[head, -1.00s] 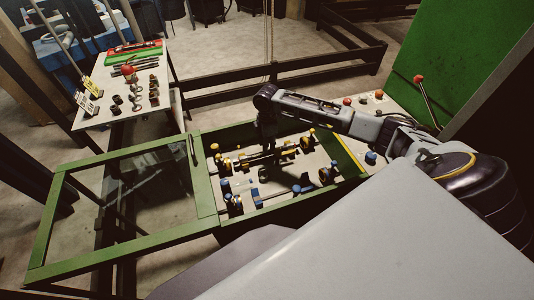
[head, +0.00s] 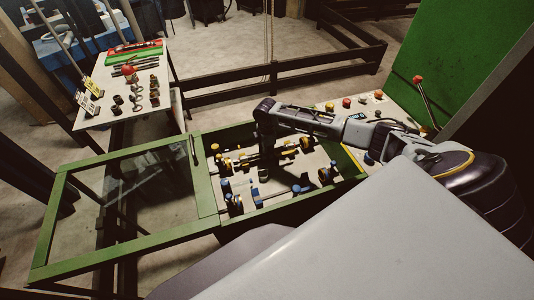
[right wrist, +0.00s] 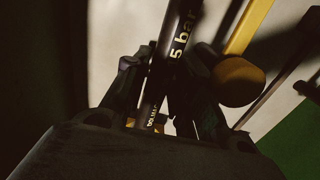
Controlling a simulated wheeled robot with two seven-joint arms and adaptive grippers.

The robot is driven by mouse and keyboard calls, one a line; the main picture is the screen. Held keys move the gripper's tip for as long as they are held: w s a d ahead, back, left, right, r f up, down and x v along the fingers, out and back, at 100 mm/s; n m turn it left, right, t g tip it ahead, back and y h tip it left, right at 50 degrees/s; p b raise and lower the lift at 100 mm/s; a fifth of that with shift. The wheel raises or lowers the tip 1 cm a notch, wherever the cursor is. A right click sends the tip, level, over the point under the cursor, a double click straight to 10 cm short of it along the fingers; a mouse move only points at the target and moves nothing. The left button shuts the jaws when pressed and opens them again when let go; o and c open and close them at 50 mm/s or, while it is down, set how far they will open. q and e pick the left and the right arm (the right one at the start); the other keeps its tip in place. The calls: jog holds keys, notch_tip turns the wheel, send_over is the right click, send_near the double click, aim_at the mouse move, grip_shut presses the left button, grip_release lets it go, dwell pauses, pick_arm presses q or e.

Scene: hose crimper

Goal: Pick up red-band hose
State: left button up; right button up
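My right gripper (head: 265,142) reaches down into the green-framed crimper bay (head: 208,190) in the head view. In the right wrist view its fingers (right wrist: 172,82) stand on either side of a black hose (right wrist: 176,55) with pale "5 bar" lettering. Light shows beside the hose, so the fingers look open around it. In the head view a dark hose-like bar (head: 275,154) lies across the bay under the gripper. I see no red band on it; part of it is hidden by the gripper. My left gripper is out of view.
Yellow-and-blue clamps (head: 305,143) surround the gripper inside the bay. A glass-panelled green lid (head: 125,195) lies at left. A white table (head: 97,121) with fittings and tools stands at the upper left. A button panel and a red-knobbed lever (head: 418,79) stand at right.

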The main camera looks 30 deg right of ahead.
grip_shut()
jog(key=shift+r, duration=0.15)
notch_tip(320, 180, up, 10)
jog(key=shift+b, duration=0.45)
dwell(0.5)
dwell(0.4)
